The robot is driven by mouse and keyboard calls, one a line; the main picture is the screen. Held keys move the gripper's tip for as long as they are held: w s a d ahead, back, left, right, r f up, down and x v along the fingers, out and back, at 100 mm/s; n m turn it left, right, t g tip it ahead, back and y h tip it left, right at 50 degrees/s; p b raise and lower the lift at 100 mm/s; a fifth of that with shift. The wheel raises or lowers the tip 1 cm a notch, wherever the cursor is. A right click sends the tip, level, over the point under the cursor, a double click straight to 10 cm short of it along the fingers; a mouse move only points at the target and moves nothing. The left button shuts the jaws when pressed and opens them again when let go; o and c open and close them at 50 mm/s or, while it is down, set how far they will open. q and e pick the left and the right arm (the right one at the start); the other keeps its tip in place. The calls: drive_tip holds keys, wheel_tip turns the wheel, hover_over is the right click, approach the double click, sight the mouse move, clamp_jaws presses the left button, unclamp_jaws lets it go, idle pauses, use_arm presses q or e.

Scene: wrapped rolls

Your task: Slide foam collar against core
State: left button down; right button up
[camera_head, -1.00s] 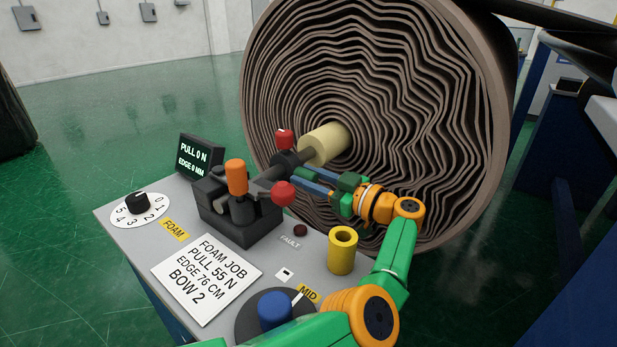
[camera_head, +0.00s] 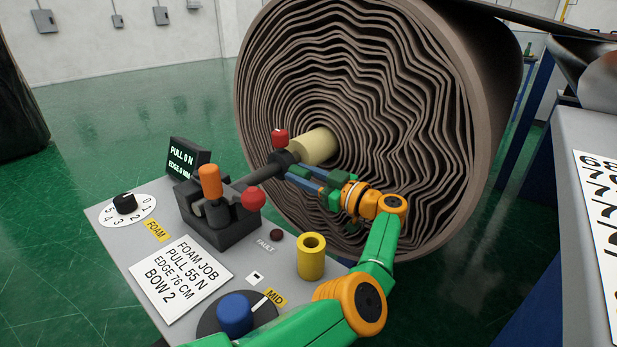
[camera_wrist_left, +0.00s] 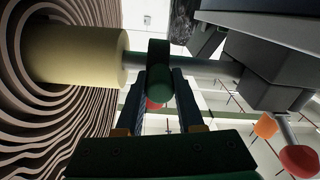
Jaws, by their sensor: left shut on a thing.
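The core (camera_head: 313,146) is a cream tube in the middle of the big brown roll (camera_head: 400,90). A dark collar (camera_head: 284,158) sits around the grey shaft (camera_head: 262,173) in front of the core's near end. My left gripper (camera_head: 292,172) reaches in from the right and is shut on the collar. In the left wrist view the collar (camera_wrist_left: 160,72) stands between the fingers, with a short stretch of bare shaft between it and the core (camera_wrist_left: 80,55). My right gripper is not in view.
A red knob (camera_head: 279,137) shows above the collar. The grey console (camera_head: 330,262) carries an orange handle (camera_head: 210,180), a red ball knob (camera_head: 253,200), a yellow cylinder (camera_head: 311,258), a blue dial (camera_head: 235,313) and a job card (camera_head: 178,279). Green floor lies open at left.

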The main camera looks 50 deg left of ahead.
use_arm(q)
drive_tip(key=c, duration=0.5)
unclamp_jaws()
drive_tip(key=shift+s, duration=0.1)
